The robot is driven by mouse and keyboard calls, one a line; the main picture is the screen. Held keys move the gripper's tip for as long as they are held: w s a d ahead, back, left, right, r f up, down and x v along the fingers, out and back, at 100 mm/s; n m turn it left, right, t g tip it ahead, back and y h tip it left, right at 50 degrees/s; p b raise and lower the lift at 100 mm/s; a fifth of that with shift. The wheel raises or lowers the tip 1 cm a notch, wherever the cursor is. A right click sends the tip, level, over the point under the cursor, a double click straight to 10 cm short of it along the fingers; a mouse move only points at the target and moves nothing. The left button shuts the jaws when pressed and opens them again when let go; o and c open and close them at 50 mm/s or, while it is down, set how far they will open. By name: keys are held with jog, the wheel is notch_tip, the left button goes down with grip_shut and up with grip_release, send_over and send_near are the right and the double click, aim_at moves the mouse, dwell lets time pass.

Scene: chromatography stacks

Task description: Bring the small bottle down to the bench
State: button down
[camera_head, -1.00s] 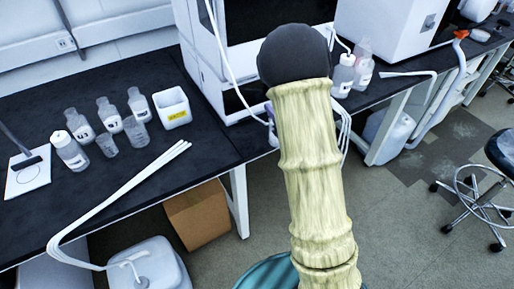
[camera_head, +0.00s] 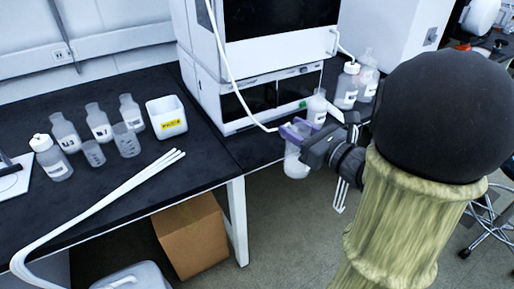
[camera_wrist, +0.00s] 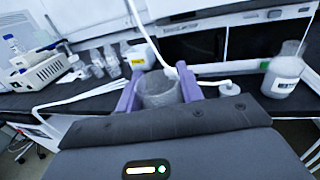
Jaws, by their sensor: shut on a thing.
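My gripper (camera_head: 297,131), with purple fingers, is shut on a small clear bottle (camera_head: 296,163). The bottle hangs roughly upright in front of the bench's front edge, below the instrument stack. In the wrist view the bottle (camera_wrist: 158,92) sits between the two purple fingers (camera_wrist: 158,95); its lower part is hidden by my gripper body. The black bench (camera_head: 205,160) runs behind it. Whether the bottle overhangs the bench top is hard to tell.
The white instrument stack (camera_head: 270,90) stands behind my gripper, with a white tube (camera_head: 240,95) hanging before it. A capped bottle (camera_head: 317,106) is close by. A white bin (camera_head: 167,117), several bottles (camera_head: 65,133) and a tube bundle (camera_head: 110,200) occupy the left bench.

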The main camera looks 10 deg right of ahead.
jog(key=w+a+f, duration=0.1)
jog(key=w+a, duration=0.2)
jog(key=w, duration=0.6)
jog(key=w+a+f, duration=0.2)
jog(key=w+a, duration=0.1)
jog(key=w, duration=0.6)
jog(key=shift+w+p, duration=0.35)
jog(key=shift+p, duration=0.1)
jog(key=shift+w+a+f+b, duration=0.15)
jog(key=shift+f+b, duration=0.15)
jog(key=shift+f, duration=1.75)
jog(key=c, duration=0.9)
grip_release()
jog(key=v, duration=1.2)
jog(key=shift+b, duration=0.3)
